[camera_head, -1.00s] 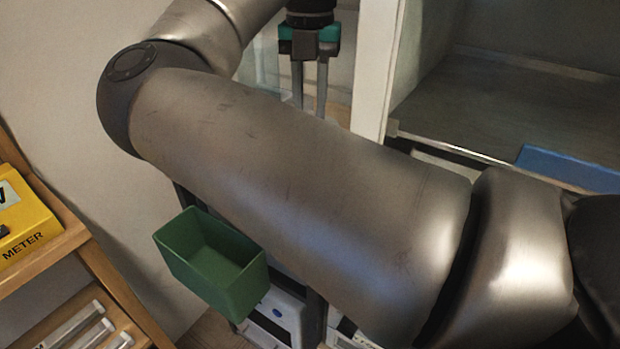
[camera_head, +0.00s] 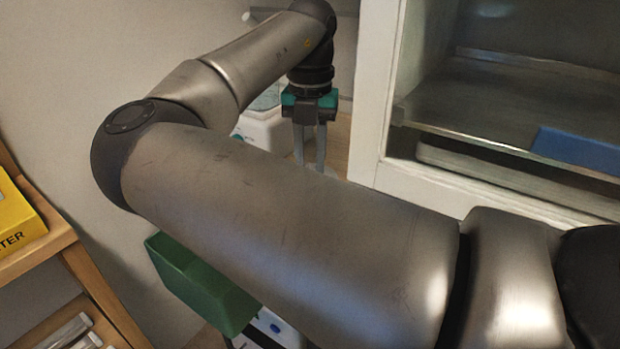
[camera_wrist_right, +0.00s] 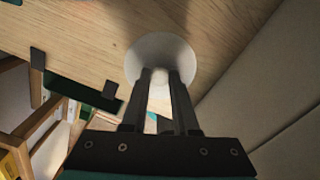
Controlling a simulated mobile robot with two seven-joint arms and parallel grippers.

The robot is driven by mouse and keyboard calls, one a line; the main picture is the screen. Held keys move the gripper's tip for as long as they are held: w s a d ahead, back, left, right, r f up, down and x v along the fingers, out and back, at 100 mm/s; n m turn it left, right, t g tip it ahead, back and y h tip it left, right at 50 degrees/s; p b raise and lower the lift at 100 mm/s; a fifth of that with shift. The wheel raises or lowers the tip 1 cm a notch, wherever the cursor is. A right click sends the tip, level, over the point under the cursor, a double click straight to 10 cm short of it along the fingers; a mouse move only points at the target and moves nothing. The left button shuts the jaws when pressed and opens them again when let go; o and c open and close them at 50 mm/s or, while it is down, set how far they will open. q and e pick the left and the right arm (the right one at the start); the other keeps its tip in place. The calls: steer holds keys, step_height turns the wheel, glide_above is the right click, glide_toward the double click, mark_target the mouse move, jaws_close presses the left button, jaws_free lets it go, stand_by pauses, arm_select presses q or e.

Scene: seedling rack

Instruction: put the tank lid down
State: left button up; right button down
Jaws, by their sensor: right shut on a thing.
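The tank lid is a pale round disc (camera_wrist_right: 148,46) with a small knob, in the right wrist view. My right gripper (camera_wrist_right: 161,78) is shut on the knob, with the disc just beyond its fingertips. In the head view my right gripper (camera_head: 310,150) points down behind my own arm, its fingers partly hidden. The lid is mostly hidden there, so I cannot tell whether it touches a surface. A white unit with a clear upper part (camera_head: 262,128) stands just left of the gripper. My left gripper is not in view.
A green bin (camera_head: 195,285) is partly covered by my arm. A white-framed cabinet (camera_head: 385,90) with a blue item (camera_head: 580,150) stands at right. A wooden shelf (camera_head: 45,250) with a yellow box (camera_head: 18,220) is at left. Bare wood (camera_wrist_right: 80,25) shows beyond the lid.

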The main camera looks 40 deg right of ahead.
step_height(320, 180, down, 2)
steer(key=shift+f+b, duration=0.15)
steer(key=shift+b, duration=0.3)
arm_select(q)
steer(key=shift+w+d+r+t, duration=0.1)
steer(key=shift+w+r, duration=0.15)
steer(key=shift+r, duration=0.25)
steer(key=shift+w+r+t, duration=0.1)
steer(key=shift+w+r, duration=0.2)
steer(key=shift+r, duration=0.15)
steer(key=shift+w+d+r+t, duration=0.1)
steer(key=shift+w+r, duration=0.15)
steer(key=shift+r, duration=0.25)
arm_select(e)
steer(key=shift+f, duration=0.6)
steer(key=shift+f, duration=0.1)
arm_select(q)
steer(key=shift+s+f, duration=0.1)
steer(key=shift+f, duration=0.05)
arm_select(e)
steer(key=c, duration=0.7)
jaws_free()
